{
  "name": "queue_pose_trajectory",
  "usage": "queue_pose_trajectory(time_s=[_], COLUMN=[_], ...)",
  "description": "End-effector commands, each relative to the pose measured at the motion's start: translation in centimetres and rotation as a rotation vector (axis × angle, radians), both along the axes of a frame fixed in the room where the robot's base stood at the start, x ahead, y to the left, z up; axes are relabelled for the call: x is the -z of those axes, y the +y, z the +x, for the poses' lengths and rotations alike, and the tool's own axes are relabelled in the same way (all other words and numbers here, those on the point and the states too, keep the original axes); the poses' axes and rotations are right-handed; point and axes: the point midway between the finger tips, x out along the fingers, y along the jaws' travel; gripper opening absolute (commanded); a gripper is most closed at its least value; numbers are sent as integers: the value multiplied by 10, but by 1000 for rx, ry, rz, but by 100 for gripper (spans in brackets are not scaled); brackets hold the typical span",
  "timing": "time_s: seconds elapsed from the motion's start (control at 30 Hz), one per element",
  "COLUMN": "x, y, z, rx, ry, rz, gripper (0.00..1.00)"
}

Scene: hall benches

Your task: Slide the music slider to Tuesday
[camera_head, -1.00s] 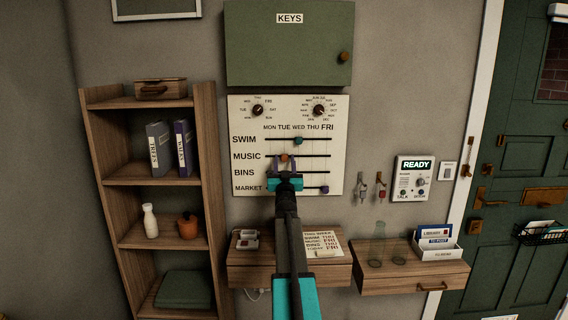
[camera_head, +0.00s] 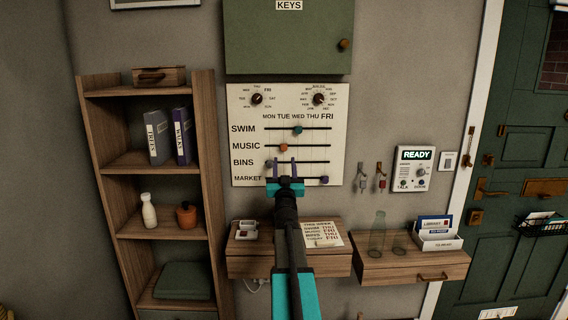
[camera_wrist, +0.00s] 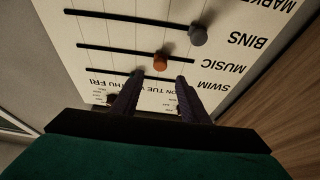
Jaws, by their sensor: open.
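The music slider's orange knob (camera_head: 283,146) sits on the MUSIC track of the white board (camera_head: 240,105), in line below TUE. It also shows in the wrist view (camera_wrist: 161,62), where the board appears upside down. My gripper (camera_head: 286,161) is open and empty, its fingertips just below the knob in the head view. In the wrist view my gripper (camera_wrist: 160,80) has its two fingers apart, with the knob seen beyond the gap between the tips. I see no contact with the knob.
The teal SWIM knob (camera_head: 298,130) sits under WED, the grey BINS knob (camera_wrist: 198,36) under MON, and the purple MARKET knob (camera_head: 323,180) near FRI. A green key cabinet (camera_head: 288,45) hangs above. A wooden shelf (camera_head: 284,266) with a weekly note (camera_head: 322,234) is below.

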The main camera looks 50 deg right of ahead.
Motion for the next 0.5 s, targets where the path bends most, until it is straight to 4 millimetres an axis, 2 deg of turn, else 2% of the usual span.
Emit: queue_pose_trajectory(time_s=[0.5], x=[20], y=[35], z=[-30], rx=[0], ry=[0], rz=[0], gripper=[41])
